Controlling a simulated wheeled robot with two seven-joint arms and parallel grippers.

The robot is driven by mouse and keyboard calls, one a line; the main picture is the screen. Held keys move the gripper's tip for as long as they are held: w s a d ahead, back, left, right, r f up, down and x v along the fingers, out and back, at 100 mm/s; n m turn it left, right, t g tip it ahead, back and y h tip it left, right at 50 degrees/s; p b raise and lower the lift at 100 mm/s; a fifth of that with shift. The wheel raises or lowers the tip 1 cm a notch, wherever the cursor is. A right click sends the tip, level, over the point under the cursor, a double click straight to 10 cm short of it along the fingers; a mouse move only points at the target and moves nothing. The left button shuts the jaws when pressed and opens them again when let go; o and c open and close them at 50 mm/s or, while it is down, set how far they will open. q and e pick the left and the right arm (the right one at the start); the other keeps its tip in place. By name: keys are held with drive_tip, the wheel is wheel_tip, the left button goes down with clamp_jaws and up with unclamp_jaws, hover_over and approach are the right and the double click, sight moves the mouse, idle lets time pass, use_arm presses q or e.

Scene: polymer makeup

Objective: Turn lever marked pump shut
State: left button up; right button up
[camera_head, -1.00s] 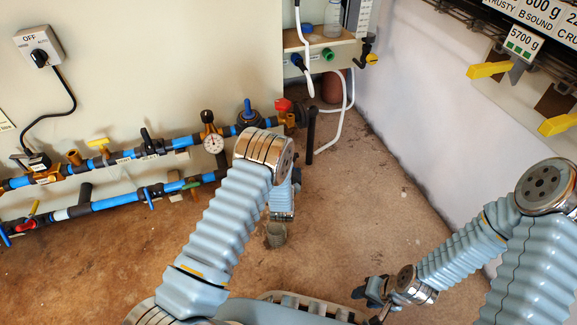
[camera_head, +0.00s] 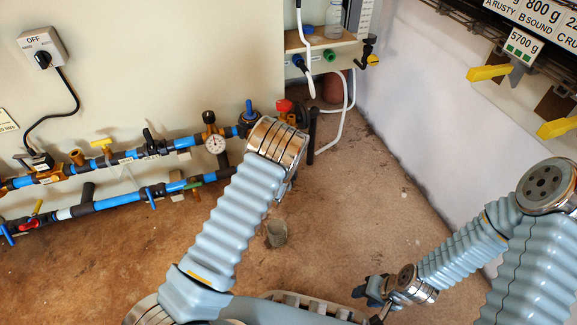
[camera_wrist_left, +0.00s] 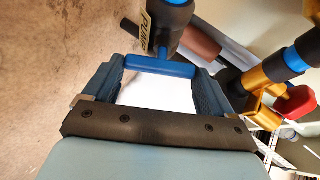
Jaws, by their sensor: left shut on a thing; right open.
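The lever marked PUMP is a blue bar (camera_wrist_left: 160,66) in the left wrist view, fixed to a dark valve body (camera_wrist_left: 172,20) with a pale PUMP label (camera_wrist_left: 149,32). My left gripper (camera_wrist_left: 160,84) has its two dark fingers at either end of the bar, shut on it. In the head view my left arm's wrist hides this gripper, and I cannot make out the gripped lever there. My right gripper (camera_head: 368,291) is open and empty, low over the floor at the right.
A red-handled valve (camera_head: 284,105) stands close to my left wrist; a red knob on brass shows in the wrist view (camera_wrist_left: 296,103). A pressure gauge (camera_head: 215,144) and blue pipes (camera_head: 118,200) run along the wall. A small grey cup (camera_head: 276,234) is on the floor.

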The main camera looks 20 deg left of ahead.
use_arm(q)
drive_tip(key=shift+s+f, duration=0.1)
idle(0.3)
drive_tip(key=o, duration=0.8)
drive_tip(key=shift+o, duration=0.2)
drive_tip(key=p+v, duration=0.2)
drive_tip(key=v, duration=1.1)
drive_tip(key=shift+s+r, duration=0.25)
drive_tip(key=shift+s, duration=0.05)
drive_tip(key=shift+p, duration=0.3)
